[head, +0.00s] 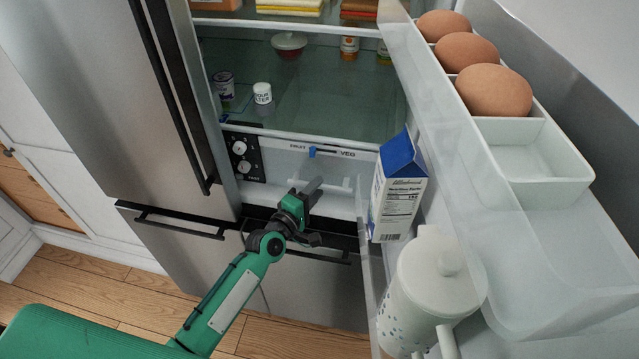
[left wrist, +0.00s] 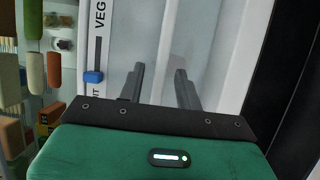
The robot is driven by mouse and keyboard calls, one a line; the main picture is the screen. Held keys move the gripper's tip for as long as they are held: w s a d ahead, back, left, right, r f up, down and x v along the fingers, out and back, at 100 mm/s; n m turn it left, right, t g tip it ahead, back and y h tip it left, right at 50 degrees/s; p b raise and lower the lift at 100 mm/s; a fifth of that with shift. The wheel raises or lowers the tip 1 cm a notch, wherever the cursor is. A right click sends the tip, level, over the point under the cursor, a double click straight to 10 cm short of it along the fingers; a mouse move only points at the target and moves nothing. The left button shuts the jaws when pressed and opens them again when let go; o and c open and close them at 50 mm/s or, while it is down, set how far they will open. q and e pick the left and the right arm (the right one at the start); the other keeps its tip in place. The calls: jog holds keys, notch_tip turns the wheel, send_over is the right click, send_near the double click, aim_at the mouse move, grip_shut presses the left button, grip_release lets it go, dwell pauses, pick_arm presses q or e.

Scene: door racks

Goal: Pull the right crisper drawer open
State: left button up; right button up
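The right crisper drawer (head: 278,165) is a pale front marked VEG, low in the open fridge, and looks shut. It has a blue slider on its top strip and a white bar handle (head: 338,187). My green left gripper (head: 312,188) is in front of the drawer, with its dark fingers at the handle's height. In the left wrist view the pale drawer front (left wrist: 150,40) lies beyond the fingers (left wrist: 160,85), which are apart with nothing clearly held between them. Whether they touch the handle cannot be told. My right gripper is not in view.
The open fridge door at right carries eggs (head: 493,90), a blue-and-white milk carton (head: 399,190) and a white pitcher (head: 430,285), close to the right of the drawer. A dial panel (head: 241,157) is left of it. Jars stand on the shelf above.

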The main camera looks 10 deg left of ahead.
pick_arm(q)
jog(key=shift+x, duration=1.1)
grip_shut()
